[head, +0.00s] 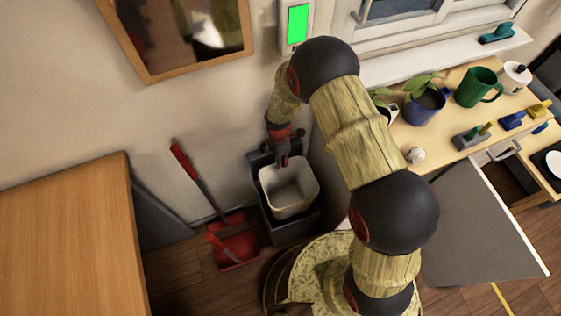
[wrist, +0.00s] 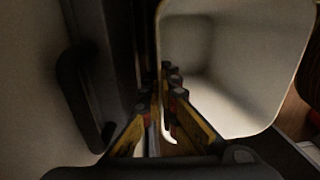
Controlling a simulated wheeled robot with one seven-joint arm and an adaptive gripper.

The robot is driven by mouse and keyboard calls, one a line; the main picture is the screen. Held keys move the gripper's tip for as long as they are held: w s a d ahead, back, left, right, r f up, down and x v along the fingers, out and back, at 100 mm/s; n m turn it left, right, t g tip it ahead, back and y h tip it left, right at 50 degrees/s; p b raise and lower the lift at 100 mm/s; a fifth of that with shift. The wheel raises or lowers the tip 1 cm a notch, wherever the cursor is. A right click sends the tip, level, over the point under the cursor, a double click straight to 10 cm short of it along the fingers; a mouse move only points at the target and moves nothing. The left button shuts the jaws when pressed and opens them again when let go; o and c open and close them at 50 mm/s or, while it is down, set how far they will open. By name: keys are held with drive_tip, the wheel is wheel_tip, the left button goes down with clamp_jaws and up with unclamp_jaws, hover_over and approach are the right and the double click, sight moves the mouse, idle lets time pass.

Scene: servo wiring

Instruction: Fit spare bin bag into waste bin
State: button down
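The dark waste bin (head: 289,231) stands on the floor against the wall. A pale, open-topped liner with a rounded rim (head: 292,191) sits in its mouth, partly above the dark rim; I cannot tell whether it is the bin bag. My gripper (head: 282,161) points down at the back left edge of the liner. In the wrist view, my gripper's fingers (wrist: 168,82) come together on either side of the liner's rim, with the liner's empty inside (wrist: 225,75) to the right. Dark parts of the bin (wrist: 118,60) lie to the left. The fingertip contact is dim.
A red dustpan (head: 237,243) and a red-handled brush (head: 183,160) are left of the bin. A wooden table (head: 70,240) is at the far left. On the right, a counter holds a green mug (head: 475,88), a plant pot and small tools. A grey panel (head: 480,225) stands out below it.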

sight(280, 172)
drive_tip(key=shift+f+b, duration=2.9)
drive_tip(key=shift+f, duration=2)
drive_tip(key=shift+r, duration=0.25)
